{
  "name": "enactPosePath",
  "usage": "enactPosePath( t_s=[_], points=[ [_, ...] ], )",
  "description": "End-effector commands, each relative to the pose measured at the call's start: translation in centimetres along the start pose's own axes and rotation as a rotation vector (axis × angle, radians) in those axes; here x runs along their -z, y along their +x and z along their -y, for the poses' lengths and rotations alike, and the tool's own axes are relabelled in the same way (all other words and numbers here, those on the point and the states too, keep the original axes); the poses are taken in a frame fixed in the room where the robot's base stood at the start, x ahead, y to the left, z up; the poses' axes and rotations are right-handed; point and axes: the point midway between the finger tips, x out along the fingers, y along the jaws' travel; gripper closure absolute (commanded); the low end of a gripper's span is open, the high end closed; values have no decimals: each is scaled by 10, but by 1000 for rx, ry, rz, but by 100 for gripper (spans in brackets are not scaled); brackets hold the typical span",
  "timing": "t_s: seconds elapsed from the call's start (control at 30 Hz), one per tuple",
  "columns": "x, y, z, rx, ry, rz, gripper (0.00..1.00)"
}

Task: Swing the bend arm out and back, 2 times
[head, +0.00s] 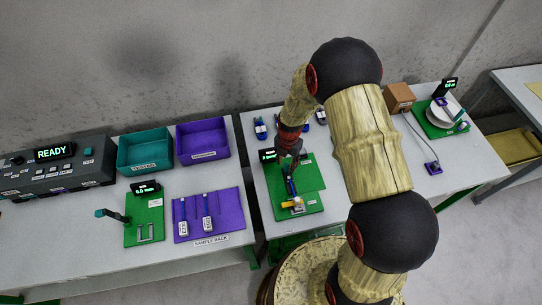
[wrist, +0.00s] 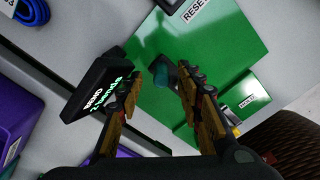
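The bend fixture is a green plate (head: 312,178) on the right-hand table, with a small dark display (head: 268,155) at its left corner. The plate (wrist: 225,55) and the display (wrist: 95,90), lettered "BEND", also show in the wrist view. A teal knob (wrist: 161,72), seemingly the bend arm's handle, lies between my fingertips, closer to the right one. My gripper (wrist: 158,82) is open, with a wide gap between its fingers. In the head view my gripper (head: 290,162) is over the plate and hides the knob. A dark blue piece (head: 291,187) and a yellow part (head: 298,203) show below it.
A teal bin (head: 145,165), a purple bin (head: 203,155) and a purple sample rack (head: 180,232) are on the left table. A green fixture with a white reel (head: 447,108) and a brown box (head: 399,97) stand on the right. Blue cable coils (head: 260,128) lie behind the plate.

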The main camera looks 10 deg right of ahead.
Motion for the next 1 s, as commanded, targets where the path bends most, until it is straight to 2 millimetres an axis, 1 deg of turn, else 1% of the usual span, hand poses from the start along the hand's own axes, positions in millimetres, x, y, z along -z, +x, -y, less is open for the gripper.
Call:
enactPosePath(
  t_s=[0.03,0.8,0.9,1.0],
  points=[
    [0,-7,0,-1,0,1,64],
    [0,-62,0,0,0,0,64],
    [0,-68,0,0,0,0,64],
    [0,-70,0,1,0,-1,64]
  ],
)
